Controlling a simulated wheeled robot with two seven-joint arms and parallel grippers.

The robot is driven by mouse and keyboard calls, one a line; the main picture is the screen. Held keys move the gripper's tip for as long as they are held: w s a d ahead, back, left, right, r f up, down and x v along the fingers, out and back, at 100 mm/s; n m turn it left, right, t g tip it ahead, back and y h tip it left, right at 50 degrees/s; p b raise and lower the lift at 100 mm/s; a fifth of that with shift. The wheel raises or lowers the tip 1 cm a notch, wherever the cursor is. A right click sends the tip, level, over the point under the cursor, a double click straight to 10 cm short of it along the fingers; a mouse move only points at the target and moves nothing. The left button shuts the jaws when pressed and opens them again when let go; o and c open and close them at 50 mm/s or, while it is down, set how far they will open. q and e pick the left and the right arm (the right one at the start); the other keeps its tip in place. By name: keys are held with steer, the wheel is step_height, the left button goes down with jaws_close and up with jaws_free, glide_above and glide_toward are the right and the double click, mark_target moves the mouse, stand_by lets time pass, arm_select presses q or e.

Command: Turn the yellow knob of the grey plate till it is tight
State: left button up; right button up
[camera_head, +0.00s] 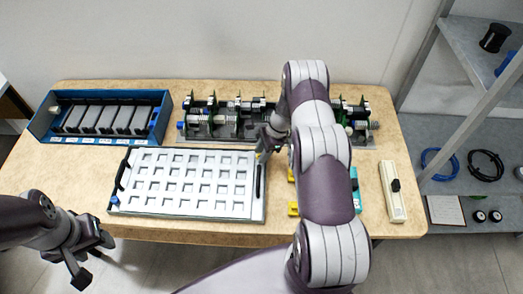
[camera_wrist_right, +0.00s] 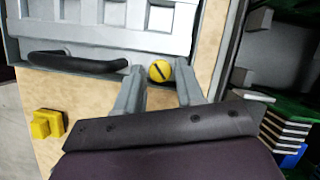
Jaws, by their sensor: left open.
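The grey plate (camera_head: 255,213) with rows of square pockets lies on the table left of my right arm. It also shows at the top of the right wrist view (camera_wrist_right: 30,48). Its yellow knob (camera_wrist_right: 160,71), round with a dark slot, sits in the plate's edge strip near a black handle (camera_wrist_right: 78,62). My right gripper (camera_wrist_right: 160,78) has its two fingers apart, one on each side of the knob, with a gap visible at the right; contact at the left is unclear. My left gripper (camera_head: 88,262) is open and empty, off the table's front left edge.
A blue rack (camera_head: 45,118) with grey modules stands at the back left. A mechanical assembly (camera_head: 205,130) runs along the back. Yellow blocks (camera_wrist_right: 47,123) lie near the plate. A pale bar (camera_head: 392,195) with a black part lies at the right. Shelves (camera_head: 455,140) stand beyond.

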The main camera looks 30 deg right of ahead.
steer(key=shift+a+f, duration=0.1)
steer(key=shift+f, duration=0.2)
jaws_close()
